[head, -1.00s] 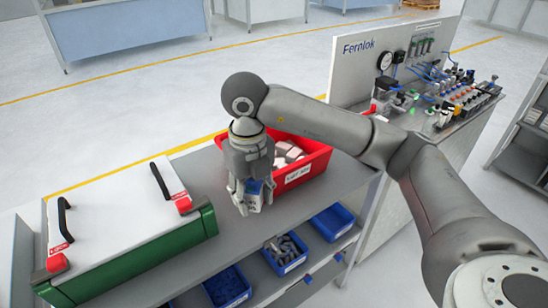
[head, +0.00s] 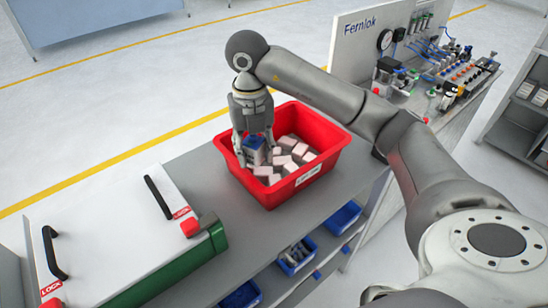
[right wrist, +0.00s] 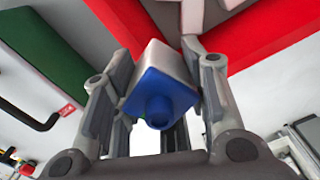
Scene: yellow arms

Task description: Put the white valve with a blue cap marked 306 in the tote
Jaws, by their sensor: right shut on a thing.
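My right gripper (head: 254,148) is shut on a white valve with a blue cap (head: 255,151). In the right wrist view the valve (right wrist: 158,88) sits between the two fingers, blue end toward the camera, its pale body tilted. No marking such as 306 can be read. In the head view gripper and valve are over the left part of the open red tote (head: 325,167), near its left wall. I cannot tell whether the valve is below the rim. The tote's red wall (right wrist: 255,55) also shows in the right wrist view. My left gripper is out of view.
Several pale blocks (head: 287,160) lie in the tote. A green and white case (head: 115,240) with black handles stands left of it. Blue bins (head: 297,258) sit on a shelf below the bench edge. A Fernlok panel (head: 362,45) stands behind on the right.

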